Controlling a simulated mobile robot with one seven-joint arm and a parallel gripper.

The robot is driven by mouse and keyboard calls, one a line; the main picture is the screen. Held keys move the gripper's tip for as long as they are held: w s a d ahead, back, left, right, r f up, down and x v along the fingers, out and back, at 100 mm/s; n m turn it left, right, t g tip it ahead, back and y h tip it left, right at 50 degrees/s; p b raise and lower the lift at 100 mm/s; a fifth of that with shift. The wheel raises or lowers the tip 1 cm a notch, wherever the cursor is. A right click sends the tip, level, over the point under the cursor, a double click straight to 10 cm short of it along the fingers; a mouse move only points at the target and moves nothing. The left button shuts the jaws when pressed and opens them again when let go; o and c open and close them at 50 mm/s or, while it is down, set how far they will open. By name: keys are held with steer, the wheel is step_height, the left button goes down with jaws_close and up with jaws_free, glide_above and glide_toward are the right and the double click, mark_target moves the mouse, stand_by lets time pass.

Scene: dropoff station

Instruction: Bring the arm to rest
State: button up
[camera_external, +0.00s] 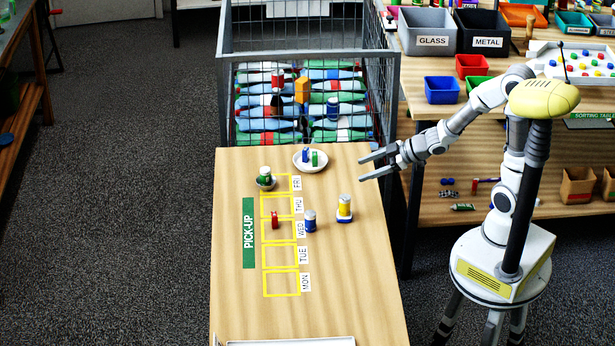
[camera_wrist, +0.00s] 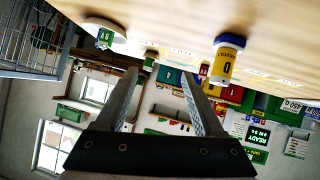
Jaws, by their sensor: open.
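My gripper (camera_external: 377,164) is open and empty, held out at the right edge of the wooden table (camera_external: 330,280), beside the white plate. In the wrist view its two fingers (camera_wrist: 160,72) stand apart with nothing between them. That view is tilted, with the table surface along the top. My arm reaches leftward from its base at the right and is bent at the elbow.
The white plate (camera_external: 311,167) carries small blue and green items. A yellow jar (camera_external: 344,205), a blue jar (camera_external: 309,221), a red spool (camera_external: 275,220) and a green jar (camera_external: 265,174) stand on the table. A wire cage (camera_external: 225,95) with bottles is behind; a sorting table (camera_external: 420,100) is right.

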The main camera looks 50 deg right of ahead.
steer(key=s+d+r+m+h, duration=0.3)
steer(key=d+h, duration=0.1)
steer(key=d, duration=0.3)
steer(key=s+d+r+m+h, duration=0.2)
steer(key=d+r+m+h, duration=0.1)
steer(key=d, duration=0.4)
steer(key=s+d+r+m+g, duration=0.2)
steer(key=s+m+g, duration=0.15)
steer(key=s, duration=1.05)
step_height(320, 180, up, 14)
steer(key=p, duration=1.3)
steer(key=shift+w+g+y+p, duration=0.3)
steer(key=shift+g+p, duration=0.05)
steer(key=shift+a, duration=0.1)
